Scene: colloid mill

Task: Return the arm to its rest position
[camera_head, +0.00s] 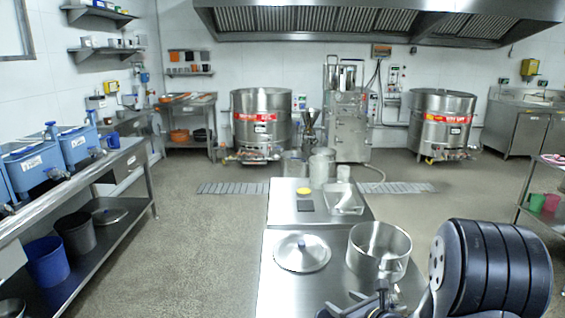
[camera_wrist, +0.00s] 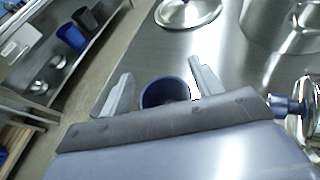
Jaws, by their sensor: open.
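My gripper (camera_wrist: 163,84) shows in the wrist view with its two grey fingers spread wide apart and nothing clasped between them. A blue cup (camera_wrist: 152,94) shows in the gap between the fingers, partly hidden by the gripper body. I cannot tell how far below the fingers it is. In the head view my dark arm fills the lower right, reaching low over the front of the steel table (camera_head: 335,282).
A steel pot (camera_head: 379,252) and a round lid (camera_head: 302,252) sit on the table close to my arm. A clear tray (camera_head: 345,199) is farther back. A side bench (camera_head: 70,180) with blue containers stands left. Open floor (camera_head: 205,240) lies between bench and table.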

